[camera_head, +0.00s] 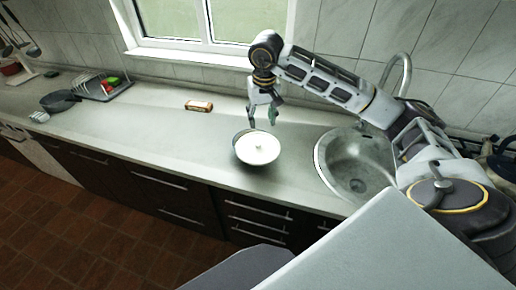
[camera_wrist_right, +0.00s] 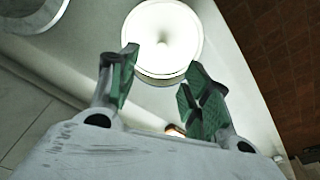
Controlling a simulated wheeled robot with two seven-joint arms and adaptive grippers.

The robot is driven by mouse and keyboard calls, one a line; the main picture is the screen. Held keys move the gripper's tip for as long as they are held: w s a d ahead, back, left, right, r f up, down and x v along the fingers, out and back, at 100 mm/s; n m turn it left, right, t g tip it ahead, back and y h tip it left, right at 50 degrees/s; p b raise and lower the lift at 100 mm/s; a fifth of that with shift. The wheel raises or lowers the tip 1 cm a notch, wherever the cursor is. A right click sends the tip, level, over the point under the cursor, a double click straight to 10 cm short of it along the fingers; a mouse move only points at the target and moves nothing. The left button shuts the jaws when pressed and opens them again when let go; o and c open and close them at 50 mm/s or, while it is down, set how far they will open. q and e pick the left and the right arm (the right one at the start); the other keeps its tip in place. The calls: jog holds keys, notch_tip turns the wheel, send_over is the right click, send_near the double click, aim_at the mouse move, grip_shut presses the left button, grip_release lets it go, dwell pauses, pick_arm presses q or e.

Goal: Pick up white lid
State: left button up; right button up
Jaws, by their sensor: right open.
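The white lid (camera_head: 257,148) is a round disc with a small knob in its middle. It lies on a dark-rimmed pot (camera_head: 238,136) on the counter. In the right wrist view the white lid (camera_wrist_right: 162,38) shows at the top, beyond the fingertips. My right gripper (camera_head: 262,119) is above the back edge of the lid, pointing down, open and empty. In the wrist view its green-padded fingers (camera_wrist_right: 158,88) are spread apart, with nothing between them. My left gripper is not in view.
The counter (camera_head: 185,135) is clear to the left of the pot. A sink (camera_head: 350,163) is to the right, with a tap (camera_head: 404,68) behind it. A small brown box (camera_head: 199,106) lies behind. A dark pan (camera_head: 60,101) and a dish rack (camera_head: 103,88) stand at the far left.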

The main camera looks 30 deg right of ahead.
jog(key=p, duration=0.1)
send_over(258, 143)
jog(key=s, duration=0.2)
jog(key=shift+w+f, duration=0.15)
jog(key=shift+f, duration=4.15)
jog(key=shift+w+a+f+p, duration=0.1)
jog(key=shift+w+f+p, duration=0.15)
jog(key=shift+f, duration=0.35)
jog(key=shift+w+d+f+p, duration=0.15)
jog(key=shift+f+p, duration=0.15)
jog(key=shift+f, duration=0.3)
jog(key=shift+w+a+f+p, duration=0.2)
jog(key=shift+f+p, duration=0.1)
jog(key=shift+f, duration=0.3)
jog(key=shift+w+f, duration=0.1)
jog(key=shift+f, duration=0.6)
grip_shut()
